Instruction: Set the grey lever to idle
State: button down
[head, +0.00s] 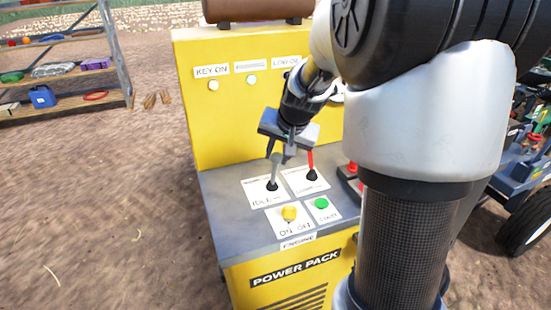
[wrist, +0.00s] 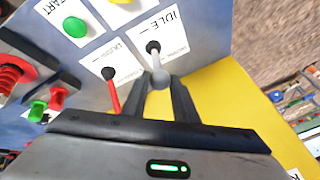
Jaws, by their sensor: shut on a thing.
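The grey lever (head: 275,172) rises from a black boot on a white plate marked IDLE, on top of the yellow power pack (head: 235,110). My gripper (head: 282,152) is over the lever from above and behind, its fingers around the lever's top. In the wrist view, the lever's grey round knob (wrist: 159,80) sits between my two fingertips (wrist: 160,92), and its shaft runs up to the black boot. My gripper is shut on the lever. The lever's exact tilt is hard to tell, and its top is partly hidden by the fingers in the head view.
A red lever (head: 311,162) stands close to the right of the grey one. A yellow ON/OFF knob (head: 289,213) and a green START button (head: 321,203) are in front. A red control (wrist: 14,74) shows at the wrist view's left. A shelf (head: 65,65) stands far left.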

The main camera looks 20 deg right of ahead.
jog(key=shift+s+f, duration=0.3)
jog(key=shift+s, duration=0.1)
jog(key=c, duration=1.4)
grip_release()
jog(key=shift+c, duration=0.2)
jog(key=shift+r, duration=0.1)
jog(key=shift+r, duration=0.25)
jog(key=p+v, duration=0.9)
jog(key=v, duration=0.8)
